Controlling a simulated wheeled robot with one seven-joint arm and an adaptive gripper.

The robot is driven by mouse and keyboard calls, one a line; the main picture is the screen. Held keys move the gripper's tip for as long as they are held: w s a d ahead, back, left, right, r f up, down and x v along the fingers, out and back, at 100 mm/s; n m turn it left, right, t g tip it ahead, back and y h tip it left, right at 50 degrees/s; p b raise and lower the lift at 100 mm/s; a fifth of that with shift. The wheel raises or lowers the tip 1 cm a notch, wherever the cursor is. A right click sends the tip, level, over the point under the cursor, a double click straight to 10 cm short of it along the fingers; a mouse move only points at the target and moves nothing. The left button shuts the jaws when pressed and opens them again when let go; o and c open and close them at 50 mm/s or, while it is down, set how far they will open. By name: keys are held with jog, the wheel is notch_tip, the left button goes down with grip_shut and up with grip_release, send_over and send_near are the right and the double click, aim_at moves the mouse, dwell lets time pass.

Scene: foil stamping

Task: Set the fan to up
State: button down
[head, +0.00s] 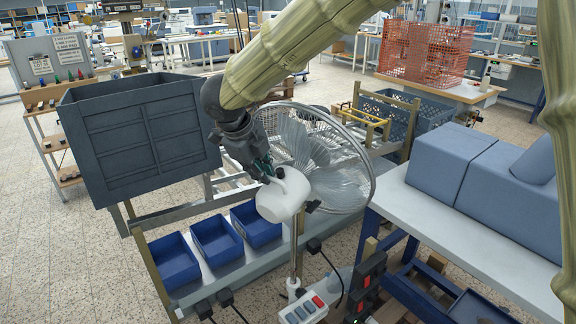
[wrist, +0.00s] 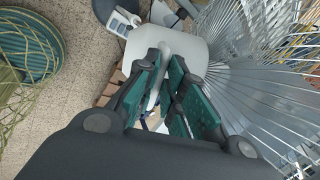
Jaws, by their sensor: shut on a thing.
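The fan has a round wire cage (head: 345,165) and a white motor housing (head: 277,203) on a thin upright pole. Its cage faces away from me, and I cannot tell its exact tilt. My gripper (head: 268,174) reaches down to the housing from above left. In the wrist view, the green-padded fingers of my gripper (wrist: 166,92) are closed around a narrow white handle on the housing (wrist: 188,48). The cage (wrist: 250,85) fills the right side of that view. The fingers partly hide the handle.
A control box with buttons (head: 303,310) sits low by the pole. Blue bins (head: 213,241) line a shelf at left, below a large dark crate (head: 140,135). A white table (head: 432,215) with blue-grey blocks stands close on the right. Open floor lies at lower left.

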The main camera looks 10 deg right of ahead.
jog(key=shift+s+a+f, duration=0.35)
jog(key=shift+s+f, duration=0.05)
jog(key=shift+s+d+f, duration=0.1)
jog(key=shift+s+f, duration=0.05)
jog(key=c, duration=1.5)
grip_release()
jog(key=shift+r, duration=0.35)
jog(key=v, duration=1.1)
jog(key=shift+s+r, duration=0.1)
jog(key=shift+s, duration=0.05)
